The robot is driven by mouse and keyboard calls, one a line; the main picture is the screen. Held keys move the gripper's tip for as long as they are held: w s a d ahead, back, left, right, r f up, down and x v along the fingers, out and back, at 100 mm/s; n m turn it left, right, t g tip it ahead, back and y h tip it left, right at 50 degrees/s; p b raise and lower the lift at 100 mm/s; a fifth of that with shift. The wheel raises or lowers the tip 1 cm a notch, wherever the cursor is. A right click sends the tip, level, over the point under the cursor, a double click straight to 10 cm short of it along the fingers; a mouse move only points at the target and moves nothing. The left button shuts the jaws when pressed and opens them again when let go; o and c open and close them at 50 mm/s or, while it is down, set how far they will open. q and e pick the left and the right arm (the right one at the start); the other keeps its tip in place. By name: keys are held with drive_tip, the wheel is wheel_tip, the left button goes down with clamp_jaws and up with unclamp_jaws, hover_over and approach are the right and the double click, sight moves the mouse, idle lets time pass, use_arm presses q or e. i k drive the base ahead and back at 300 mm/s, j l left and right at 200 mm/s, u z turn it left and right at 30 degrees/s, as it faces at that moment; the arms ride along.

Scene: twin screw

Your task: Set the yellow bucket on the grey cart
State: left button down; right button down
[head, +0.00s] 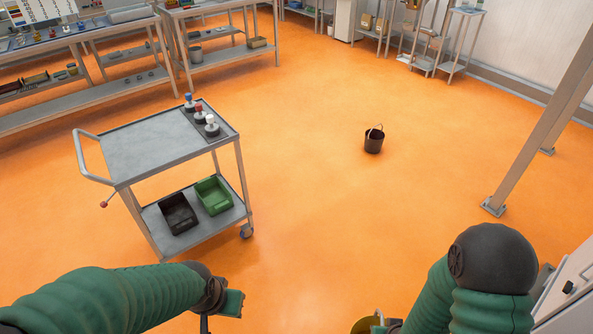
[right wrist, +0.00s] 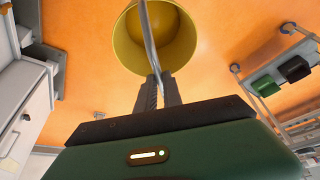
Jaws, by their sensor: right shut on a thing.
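The yellow bucket (right wrist: 126,40) hangs by its metal handle in my right gripper (right wrist: 155,88), whose fingers are shut on the handle. The inside of the bucket that shows is empty. In the head view only a sliver of the bucket (head: 362,325) shows at the bottom edge, beside my right arm. The grey cart (head: 150,148) stands on the floor at the left, with a wide bare area on its top. My left gripper (head: 208,322) is at the bottom edge, in front of the cart; its fingers are mostly cut off.
A dark bucket (head: 374,141) stands on the open orange floor. A grey post (head: 540,125) rises at right.

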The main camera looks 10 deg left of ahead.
sight(143, 143)
drive_tip(key=i+j+u, duration=0.3)
drive_tip(key=u, duration=0.15)
drive_tip(key=i+j+u, duration=0.2)
drive_tip(key=u, duration=0.25)
drive_tip(key=i+u, duration=0.45)
